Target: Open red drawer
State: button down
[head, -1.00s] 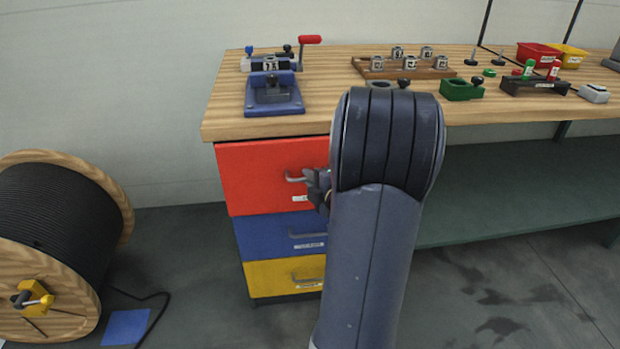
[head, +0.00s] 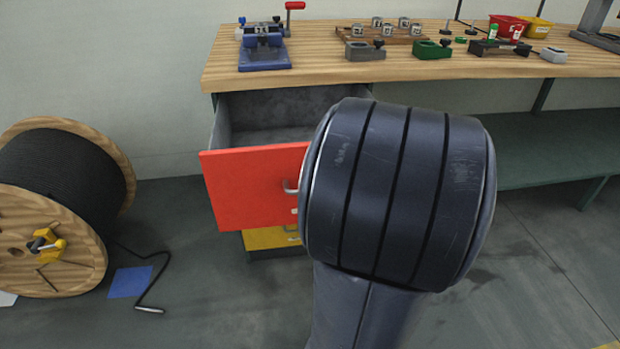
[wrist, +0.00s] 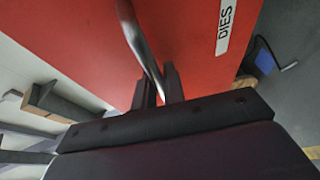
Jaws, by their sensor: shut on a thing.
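The red drawer (head: 250,188) is pulled well out from under the left end of the workbench, and its grey inside shows empty where I can see it. Its metal handle (head: 289,187) is partly hidden behind my arm in the head view. In the wrist view my gripper (wrist: 159,84) is shut on the metal bar of the handle (wrist: 140,45), against the red front (wrist: 85,40). A white label reading "DIES" (wrist: 227,27) is on that front. My gripper is hidden behind my arm in the head view.
A yellow drawer (head: 268,238) shows below. The wooden benchtop (head: 330,76) carries a blue fixture (head: 263,55) and several small parts. A cable reel (head: 50,250) and a blue sheet (head: 130,282) are on the floor at left.

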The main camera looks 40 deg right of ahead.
jog(key=shift+s+a, duration=0.4)
jog(key=shift+s, duration=0.3)
jog(key=c, duration=1.8)
grip_release()
jog(key=shift+p+v, duration=1.5)
jog(key=shift+v, duration=3.9)
jog(key=shift+w, duration=0.1)
jog(key=shift+b+x, duration=1.5)
jog(key=shift+x, duration=3.75)
